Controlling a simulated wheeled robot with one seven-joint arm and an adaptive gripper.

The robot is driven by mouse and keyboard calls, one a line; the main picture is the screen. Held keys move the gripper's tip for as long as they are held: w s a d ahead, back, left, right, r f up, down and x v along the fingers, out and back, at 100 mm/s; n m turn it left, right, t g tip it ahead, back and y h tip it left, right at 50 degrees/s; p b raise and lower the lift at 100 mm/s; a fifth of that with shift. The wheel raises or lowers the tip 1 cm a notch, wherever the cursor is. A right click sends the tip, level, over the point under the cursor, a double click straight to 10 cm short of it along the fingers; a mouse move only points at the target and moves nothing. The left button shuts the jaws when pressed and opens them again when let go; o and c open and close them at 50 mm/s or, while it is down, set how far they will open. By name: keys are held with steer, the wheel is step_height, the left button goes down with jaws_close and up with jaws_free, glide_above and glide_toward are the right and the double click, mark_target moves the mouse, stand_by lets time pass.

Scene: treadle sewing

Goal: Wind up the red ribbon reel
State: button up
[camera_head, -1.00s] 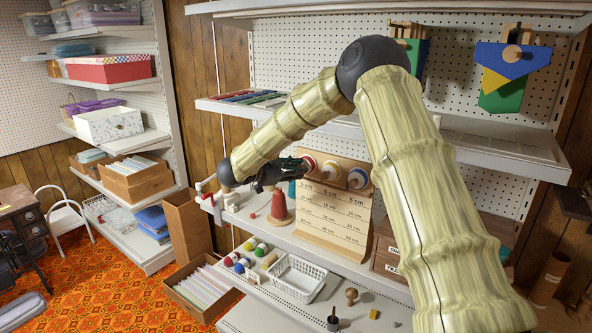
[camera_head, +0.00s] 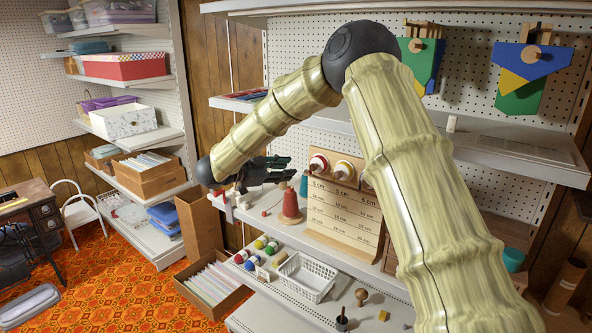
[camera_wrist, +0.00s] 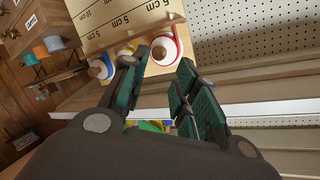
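The red ribbon reel (camera_head: 318,163) is a round reel with a red and white face, mounted at the top left of the wooden measuring board (camera_head: 333,217). In the wrist view the red reel (camera_wrist: 177,46) is just beyond the fingertips, and the board appears upside down. My gripper (camera_head: 287,168) is to the left of the red reel in the head view, apart from it. In the wrist view my gripper (camera_wrist: 163,62) has its two fingers spread with nothing between them. I cannot make out a loose red ribbon end.
A yellow reel (camera_head: 344,170) is beside the red one; a blue reel (camera_wrist: 100,68) shows in the wrist view. A red cone spool (camera_head: 290,206) stands on the shelf left of the board. A white basket (camera_head: 305,277) is on the shelf below. A pegboard (camera_head: 470,85) is behind.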

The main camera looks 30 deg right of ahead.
steer(key=shift+v, duration=1.35)
steer(key=shift+f, duration=0.1)
steer(key=a+f+n+t+y+b, duration=0.15)
steer(key=f+n+t, duration=0.25)
steer(key=f, duration=0.7)
steer(key=a+f+n+t+y+b, duration=0.1)
steer(key=a+f+n+t, duration=0.2)
steer(key=f, duration=0.8)
steer(key=s+a+f+n+y+b, duration=0.1)
steer(key=s+a+f+n+y, duration=0.2)
steer(key=f, duration=0.4)
steer(key=s+f+n+t+y, duration=0.1)
steer(key=s+f+n, duration=0.2)
steer(key=s+f, duration=0.3)
steer(key=s+a+f+n+y+b, duration=0.1)
steer(key=s+a+f+n+y, duration=0.15)
steer(key=f, duration=0.45)
steer(key=s+a+f+n+g+y, duration=0.1)
steer(key=s+a+f+n+y, duration=0.2)
steer(key=s+f, duration=0.65)
steer(key=s+a+f+n+g+y+b, duration=0.1)
steer(key=s+f+g, duration=0.3)
steer(key=s, duration=1.2)
steer(key=s+a+f+n+g+y+b, duration=0.2)
steer(key=s+f+n+g, duration=0.2)
steer(key=s, duration=1.2)
steer(key=shift+f, duration=0.25)
